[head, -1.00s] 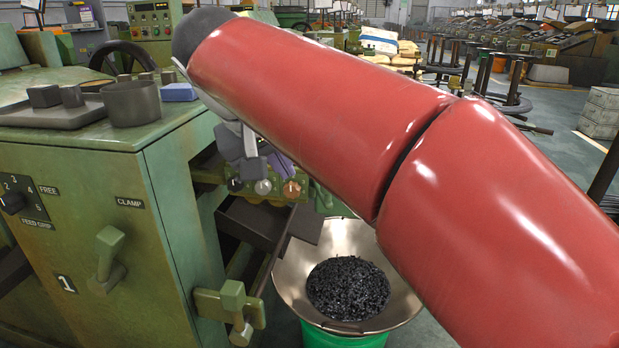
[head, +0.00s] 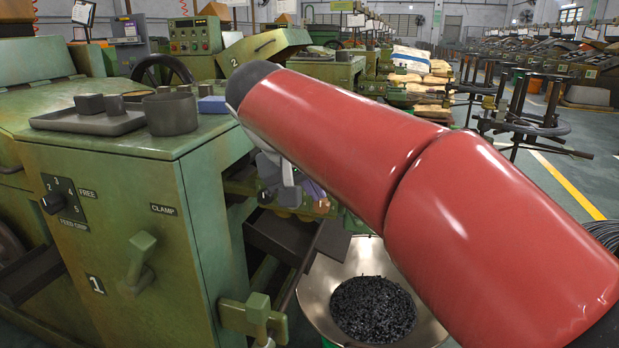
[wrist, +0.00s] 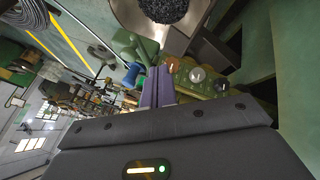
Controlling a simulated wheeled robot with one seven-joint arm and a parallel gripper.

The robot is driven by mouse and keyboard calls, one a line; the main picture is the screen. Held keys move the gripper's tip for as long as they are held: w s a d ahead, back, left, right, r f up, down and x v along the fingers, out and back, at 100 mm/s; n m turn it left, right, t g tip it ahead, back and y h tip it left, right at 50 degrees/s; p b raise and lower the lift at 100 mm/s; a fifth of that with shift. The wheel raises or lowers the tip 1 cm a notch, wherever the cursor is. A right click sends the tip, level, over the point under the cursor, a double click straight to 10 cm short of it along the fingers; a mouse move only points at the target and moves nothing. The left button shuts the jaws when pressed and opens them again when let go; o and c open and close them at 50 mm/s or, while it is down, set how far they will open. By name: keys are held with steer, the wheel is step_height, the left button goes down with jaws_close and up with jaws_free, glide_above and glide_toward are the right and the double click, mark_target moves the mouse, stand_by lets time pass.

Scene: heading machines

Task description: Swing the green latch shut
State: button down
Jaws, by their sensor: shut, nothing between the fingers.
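A green latch-like block (head: 257,314) with a short bracket is fixed low on the right side of the green machine, at the bottom edge of the head view. I cannot tell for sure that it is the task's latch. My gripper (wrist: 157,86) shows purple fingers closed together, with nothing between them, in the wrist view. In the head view it is mostly hidden behind my red arm, above and beyond the block. In the wrist view, a green part (wrist: 143,47) and a blue knob (wrist: 132,73) lie just past the fingertips; I see no clear contact.
A green handle (head: 140,262) labelled CLAMP is on the machine's front (head: 118,235). A wide metal bowl of dark pieces (head: 318,298) stands to the right, below my arm. A dark tray (head: 282,238) juts from the machine. Open floor lies at the far right.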

steer(key=w+d+f, duration=0.2)
steer(key=d+f, duration=0.1)
steer(key=d, duration=0.2)
steer(key=shift+w+f, duration=0.35)
steer(key=shift+w, duration=0.05)
steer(key=shift+d, duration=0.15)
